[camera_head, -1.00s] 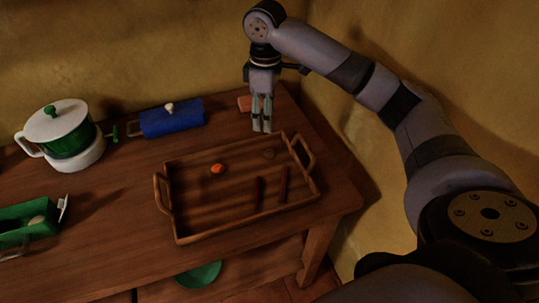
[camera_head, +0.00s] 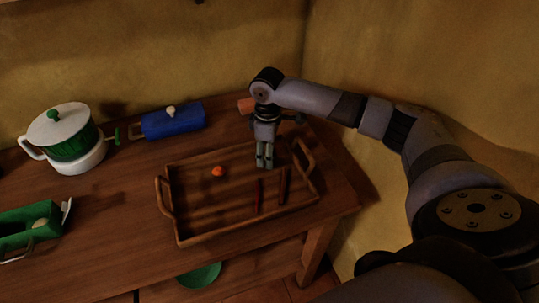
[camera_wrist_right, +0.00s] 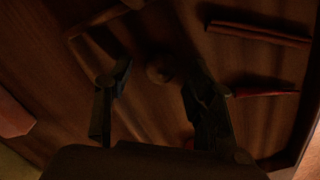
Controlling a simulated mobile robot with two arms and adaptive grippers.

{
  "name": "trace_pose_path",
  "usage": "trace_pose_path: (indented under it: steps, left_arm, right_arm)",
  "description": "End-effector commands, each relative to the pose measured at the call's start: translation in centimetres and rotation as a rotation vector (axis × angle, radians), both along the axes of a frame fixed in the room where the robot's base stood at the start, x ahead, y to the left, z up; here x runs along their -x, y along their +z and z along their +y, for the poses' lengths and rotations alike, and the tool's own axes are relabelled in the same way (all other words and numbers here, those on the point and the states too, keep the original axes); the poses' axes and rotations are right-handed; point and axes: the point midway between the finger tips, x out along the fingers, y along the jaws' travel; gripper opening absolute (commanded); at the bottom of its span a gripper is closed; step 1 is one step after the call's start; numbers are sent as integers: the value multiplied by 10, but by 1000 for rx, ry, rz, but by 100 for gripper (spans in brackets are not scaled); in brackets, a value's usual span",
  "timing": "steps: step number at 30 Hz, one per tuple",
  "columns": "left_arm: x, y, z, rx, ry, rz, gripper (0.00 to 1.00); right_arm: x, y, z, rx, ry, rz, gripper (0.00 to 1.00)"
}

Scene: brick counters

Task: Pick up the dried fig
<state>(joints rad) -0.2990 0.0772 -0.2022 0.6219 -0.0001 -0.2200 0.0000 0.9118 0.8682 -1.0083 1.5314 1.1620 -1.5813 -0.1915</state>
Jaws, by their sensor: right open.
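The dried fig shows as a small, dull brown round thing (camera_wrist_right: 159,69) in the dark right wrist view, lying on the tray floor between the fingertips. In the head view my right gripper hides it. My right gripper (camera_head: 265,160) points down over the right back part of the wooden tray (camera_head: 178,239). Its two fingers stand apart in the right wrist view (camera_wrist_right: 157,82), one on each side of the fig, with nothing held. I cannot tell how high the fingertips are above the tray floor. My left gripper is not in view.
In the tray are an orange lump (camera_head: 218,171), a red stick (camera_head: 258,196) and a brown stick (camera_head: 283,186). The tray's right handle (camera_head: 304,157) is close to my right gripper. A blue box (camera_head: 172,121), a white and green pot (camera_head: 65,140) and a green crate (camera_head: 28,222) stand left.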

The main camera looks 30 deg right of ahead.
Motion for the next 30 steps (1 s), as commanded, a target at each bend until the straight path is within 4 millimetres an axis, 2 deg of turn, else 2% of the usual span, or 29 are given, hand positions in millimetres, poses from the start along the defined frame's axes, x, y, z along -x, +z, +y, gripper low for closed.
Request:
trace_pose_path:
  steps: [6,23,30]
  left_arm:
    - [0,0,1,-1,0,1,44]
    - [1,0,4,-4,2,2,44]
    - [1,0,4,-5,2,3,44]
  right_arm:
    - [0,-1,0,0,0,0,48]
    - [0,0,0,0,0,0,11]
    - [0,0,0,0,0,0,11]
